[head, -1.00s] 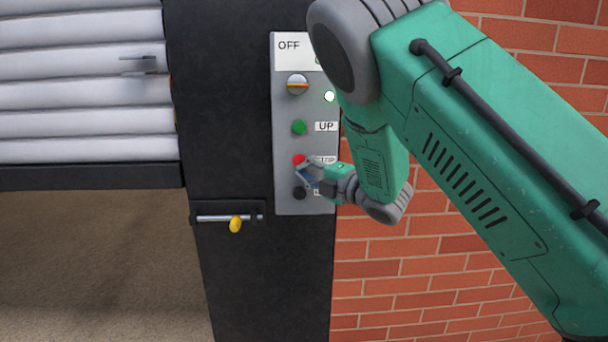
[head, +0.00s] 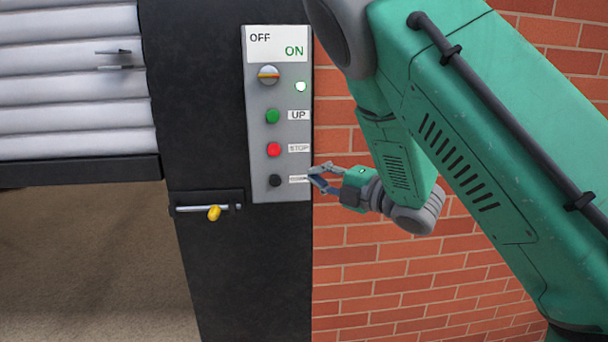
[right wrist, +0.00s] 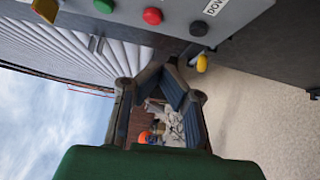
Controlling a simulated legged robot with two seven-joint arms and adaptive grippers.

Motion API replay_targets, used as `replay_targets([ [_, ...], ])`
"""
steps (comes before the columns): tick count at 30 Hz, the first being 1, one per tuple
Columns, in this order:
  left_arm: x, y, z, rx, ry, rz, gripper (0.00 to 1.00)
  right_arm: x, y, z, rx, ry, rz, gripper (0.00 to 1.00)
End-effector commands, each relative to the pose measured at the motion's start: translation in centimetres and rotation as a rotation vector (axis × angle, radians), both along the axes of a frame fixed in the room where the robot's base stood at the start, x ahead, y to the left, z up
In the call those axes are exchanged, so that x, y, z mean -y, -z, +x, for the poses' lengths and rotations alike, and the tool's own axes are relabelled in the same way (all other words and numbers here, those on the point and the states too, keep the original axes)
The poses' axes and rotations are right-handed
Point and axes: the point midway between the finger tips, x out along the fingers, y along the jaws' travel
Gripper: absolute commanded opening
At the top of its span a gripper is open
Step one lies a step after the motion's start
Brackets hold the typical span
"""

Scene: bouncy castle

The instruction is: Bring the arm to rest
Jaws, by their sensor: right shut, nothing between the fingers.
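My right arm (head: 470,140) is green and comes in from the upper right in the head view. My right gripper (head: 311,175) is shut and empty, just right of the lower part of the grey control panel (head: 258,135). It covers part of the lowest label. In the right wrist view the gripper (right wrist: 170,68) shows its dark fingers meeting, with the panel (right wrist: 232,12) above them. The panel bears a rotary knob (head: 268,75), a lit white lamp (head: 300,86), a green button (head: 272,116), a red button (head: 273,149) and a black button (head: 275,181). My left gripper is not in view.
A white slatted shutter (head: 75,80) is partly raised at left, with open floor (head: 80,260) beyond. A bolt with a yellow knob (head: 214,213) sits on the black post (head: 250,270). A brick wall (head: 370,285) stands at right, behind my arm.

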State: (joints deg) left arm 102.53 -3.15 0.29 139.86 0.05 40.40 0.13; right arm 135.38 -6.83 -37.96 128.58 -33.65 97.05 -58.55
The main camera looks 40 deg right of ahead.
Motion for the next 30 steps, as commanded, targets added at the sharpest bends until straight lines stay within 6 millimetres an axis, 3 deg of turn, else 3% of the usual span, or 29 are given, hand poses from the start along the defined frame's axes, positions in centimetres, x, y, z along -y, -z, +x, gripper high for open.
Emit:
replay_targets([
  [20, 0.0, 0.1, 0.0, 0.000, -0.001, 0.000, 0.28, 0.1, 0.7, -0.2, -0.017, 0.006, 0.014, 0.00],
  [23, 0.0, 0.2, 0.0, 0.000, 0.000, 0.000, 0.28, -0.2, 3.8, -0.2, -0.100, 0.039, 0.085, 0.00],
  [26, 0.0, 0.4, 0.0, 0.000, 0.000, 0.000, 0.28, -0.8, 9.7, -0.8, -0.256, 0.118, 0.220, 0.00],
  [30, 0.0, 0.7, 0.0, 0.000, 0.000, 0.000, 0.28, -2.2, 19.9, -3.8, -0.533, 0.292, 0.460, 0.00],
])
